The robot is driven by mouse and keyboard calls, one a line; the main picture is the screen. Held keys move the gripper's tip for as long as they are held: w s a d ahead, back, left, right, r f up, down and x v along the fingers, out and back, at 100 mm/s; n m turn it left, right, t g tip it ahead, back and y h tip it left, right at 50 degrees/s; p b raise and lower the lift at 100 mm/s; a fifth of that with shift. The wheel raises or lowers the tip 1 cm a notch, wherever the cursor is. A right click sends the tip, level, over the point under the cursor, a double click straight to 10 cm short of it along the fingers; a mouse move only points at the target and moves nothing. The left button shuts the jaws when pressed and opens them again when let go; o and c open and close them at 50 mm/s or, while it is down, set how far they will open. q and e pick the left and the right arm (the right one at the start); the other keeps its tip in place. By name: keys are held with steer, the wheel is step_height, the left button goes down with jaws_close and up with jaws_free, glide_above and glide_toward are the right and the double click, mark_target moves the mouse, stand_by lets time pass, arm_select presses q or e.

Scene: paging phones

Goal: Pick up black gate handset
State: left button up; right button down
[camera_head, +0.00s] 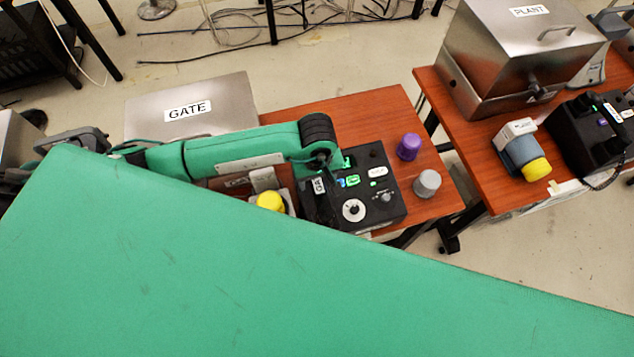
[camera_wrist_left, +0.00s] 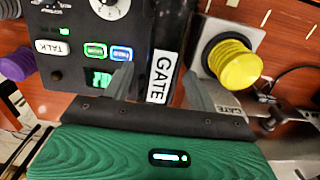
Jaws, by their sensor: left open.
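The black gate handset (camera_head: 318,212) lies along the left side of the black gate phone (camera_head: 378,205) on the red-brown table. Its white GATE label (camera_wrist_left: 161,78) shows large in the left wrist view. My left gripper (camera_head: 322,168) is over the far end of the handset. In the left wrist view, the two fingers of my left gripper (camera_wrist_left: 161,82) stand apart, one on each side of the handset. Whether they touch it I cannot tell. The gripper body hides part of the handset. My right gripper is not in view.
A yellow button (camera_head: 270,201) stands close left of the handset. Purple (camera_head: 409,147) and grey (camera_head: 427,183) knobs stand right of the phone. A metal GATE box (camera_head: 190,98) is behind my left arm. Another table (camera_head: 478,150) carries a PLANT box (camera_head: 515,55) and a second phone.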

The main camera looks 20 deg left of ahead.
mark_target(317, 180)
arm_select(q)
step_height(317, 180, down, 3)
steer(key=shift+f+p, duration=0.1)
steer(key=shift+p, duration=0.9)
steer(key=shift+f, duration=0.7)
steer(key=c, duration=1.2)
steer(key=shift+r, duration=0.15)
steer(key=shift+w+r, duration=0.1)
steer(key=shift+r, duration=0.45)
step_height(317, 180, up, 19)
steer(key=b, duration=0.5)
steer(key=shift+f+b, duration=0.1)
steer(key=shift+b, duration=0.3)
